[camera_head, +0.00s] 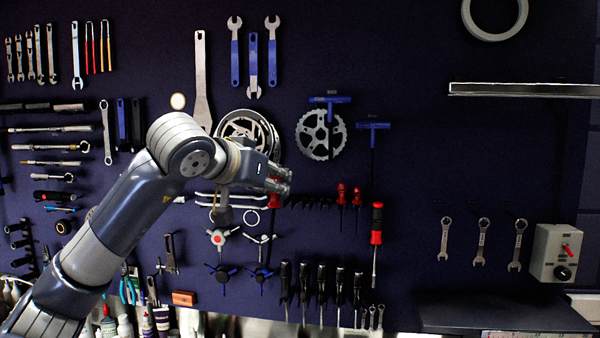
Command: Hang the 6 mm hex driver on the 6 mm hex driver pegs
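Two hex drivers with blue T-handles hang on the dark wall board: one (329,100) in front of a chainring, the other (373,126) lower and to the right, its dark shaft pointing down. I cannot read sizes, so I cannot tell which is the 6 mm one. I cannot make out its pegs. My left gripper (283,180) is left of and below both handles, apart from them, in front of the board. My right gripper is not in view.
A chainring (309,137) hangs behind the first driver. Red-handled screwdrivers (341,193) and a larger red-and-black one (376,225) hang below. Black-handled tools (321,280) hang lower down. A light bar (520,90) juts out at right. The board right of the drivers is largely bare.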

